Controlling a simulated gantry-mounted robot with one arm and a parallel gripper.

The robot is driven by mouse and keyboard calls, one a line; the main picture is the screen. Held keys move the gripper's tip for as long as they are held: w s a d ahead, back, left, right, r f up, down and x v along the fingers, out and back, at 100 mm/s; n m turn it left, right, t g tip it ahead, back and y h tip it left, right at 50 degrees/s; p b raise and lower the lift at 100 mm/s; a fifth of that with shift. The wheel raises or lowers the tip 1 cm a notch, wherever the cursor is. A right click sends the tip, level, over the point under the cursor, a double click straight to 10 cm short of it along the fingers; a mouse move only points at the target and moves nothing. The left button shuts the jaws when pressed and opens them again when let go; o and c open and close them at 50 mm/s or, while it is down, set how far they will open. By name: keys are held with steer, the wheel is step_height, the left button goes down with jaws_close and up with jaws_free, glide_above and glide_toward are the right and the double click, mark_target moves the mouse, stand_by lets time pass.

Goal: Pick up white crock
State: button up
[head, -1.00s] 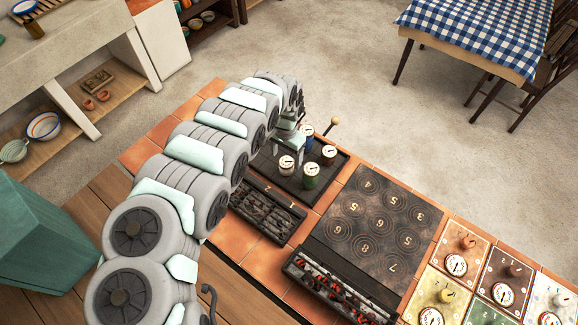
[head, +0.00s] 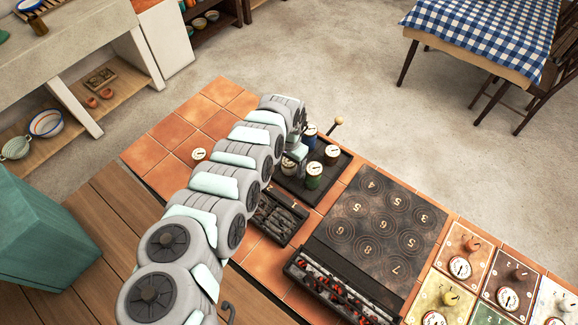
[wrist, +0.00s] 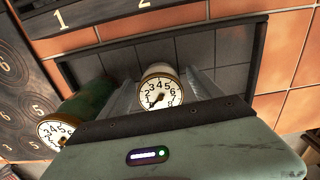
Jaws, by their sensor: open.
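The white crock (wrist: 160,70) with a dial on its lid stands upright in the dark tray (wrist: 255,60). In the head view the crock (head: 288,164) is partly hidden by my gripper (head: 297,150). In the wrist view my gripper (wrist: 163,84) is open, with one finger on either side of the white crock. I cannot tell whether the fingers touch it.
A green crock (wrist: 86,104) stands close beside my gripper. A blue crock (head: 310,133) and another crock (head: 332,153) share the tray. A separate crock (head: 199,155) is on the tiles at left. The numbered board (head: 370,225) lies right.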

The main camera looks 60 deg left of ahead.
steer(key=shift+c, duration=0.5)
jaws_close()
stand_by(0.3)
